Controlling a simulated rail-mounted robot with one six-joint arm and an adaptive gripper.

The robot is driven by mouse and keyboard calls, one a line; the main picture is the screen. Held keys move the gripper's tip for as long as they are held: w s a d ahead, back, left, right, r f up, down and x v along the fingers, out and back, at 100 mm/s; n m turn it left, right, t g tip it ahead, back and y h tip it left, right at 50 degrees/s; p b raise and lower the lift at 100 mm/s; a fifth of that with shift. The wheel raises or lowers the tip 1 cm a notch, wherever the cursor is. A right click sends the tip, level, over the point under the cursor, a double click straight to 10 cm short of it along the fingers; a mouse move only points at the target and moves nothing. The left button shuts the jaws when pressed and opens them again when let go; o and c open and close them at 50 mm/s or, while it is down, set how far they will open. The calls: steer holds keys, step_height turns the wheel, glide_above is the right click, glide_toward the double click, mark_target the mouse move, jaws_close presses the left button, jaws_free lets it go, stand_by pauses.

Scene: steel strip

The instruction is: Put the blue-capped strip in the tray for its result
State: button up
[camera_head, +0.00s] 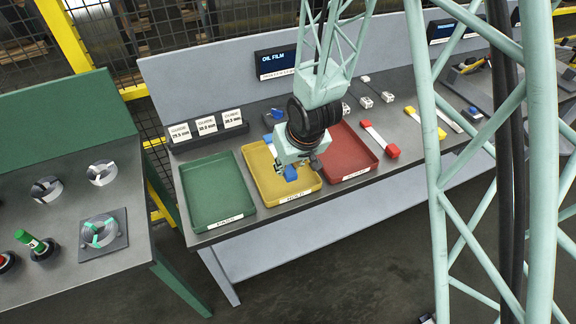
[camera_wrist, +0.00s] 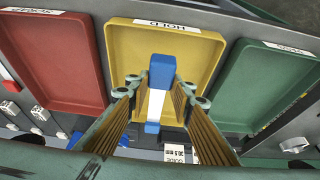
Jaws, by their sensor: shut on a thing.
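My gripper (camera_head: 296,163) is over the yellow tray (camera_head: 268,192), labelled HOLD. It is shut on the blue-capped strip (camera_head: 297,187), whose blue cap shows just below the fingers in the head view. In the wrist view the strip (camera_wrist: 155,103) stands between the fingertips, with a blue end, a white middle and a small blue part nearer me. The yellow tray (camera_wrist: 196,75) lies behind it in that view. The green tray (camera_head: 218,193) is to its left and the red tray (camera_head: 345,153) to its right in the head view. How far the strip is above the tray floor I cannot tell.
A red-capped strip (camera_head: 379,138) and a yellow-capped strip (camera_head: 426,124) lie right of the red tray. A display reading OIL FILM (camera_head: 277,62) stands at the back. Labelled blocks (camera_head: 206,127) stand behind the green tray. A dark bench (camera_head: 75,190) with metal rings is at left.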

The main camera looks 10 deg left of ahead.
mark_target(291, 173)
steer(key=shift+f+b, duration=2.3)
steer(key=shift+f, duration=0.35)
steer(key=shift+f+b, duration=0.35)
steer(key=o, duration=1)
steer(key=shift+r, duration=0.15)
steer(key=shift+v, duration=3.65)
steer(key=shift+r, duration=0.1)
